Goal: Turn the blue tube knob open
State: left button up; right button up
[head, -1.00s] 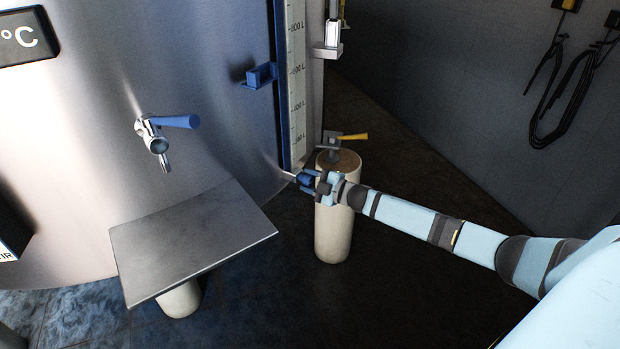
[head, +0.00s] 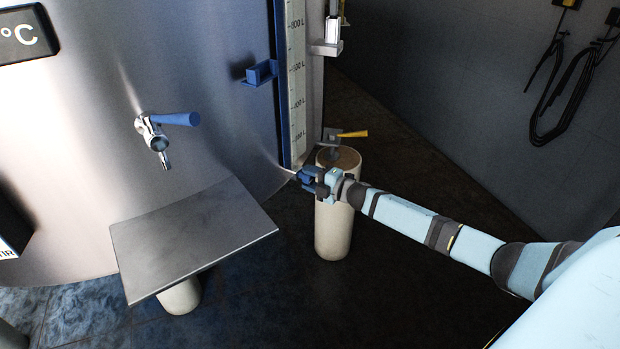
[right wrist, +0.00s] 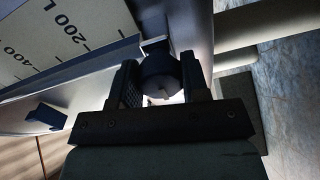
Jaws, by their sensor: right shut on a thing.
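The blue tube knob (head: 304,176) sits at the foot of the tank's level gauge in the head view. My right gripper (head: 309,180) is at the knob, with its fingers on either side of it. In the right wrist view the knob (right wrist: 160,75) shows as a dark round piece between the two fingers of the right gripper (right wrist: 160,92), which is shut on it. The gauge scale (head: 296,80) rises above the knob along the tank. My left gripper is not in view.
The steel tank (head: 80,130) fills the left, with a blue-handled tap (head: 160,130) above a metal shelf (head: 195,240). A pale post (head: 333,235) stands close behind my right gripper, near a yellow-handled valve (head: 350,134). The dark floor at right is open.

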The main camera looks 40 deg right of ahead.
jog(key=o, duration=0.9)
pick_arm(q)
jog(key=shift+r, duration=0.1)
pick_arm(e)
jog(key=shift+s, duration=0.1)
jog(key=shift+s+d, duration=0.2)
jog(key=shift+s, duration=0.15)
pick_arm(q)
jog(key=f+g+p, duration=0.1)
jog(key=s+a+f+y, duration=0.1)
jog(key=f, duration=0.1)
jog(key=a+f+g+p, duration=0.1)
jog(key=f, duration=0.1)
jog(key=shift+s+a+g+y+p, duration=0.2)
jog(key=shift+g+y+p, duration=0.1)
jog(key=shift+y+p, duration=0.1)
pick_arm(e)
jog(key=v, duration=1.3)
jog(key=shift+w, duration=0.1)
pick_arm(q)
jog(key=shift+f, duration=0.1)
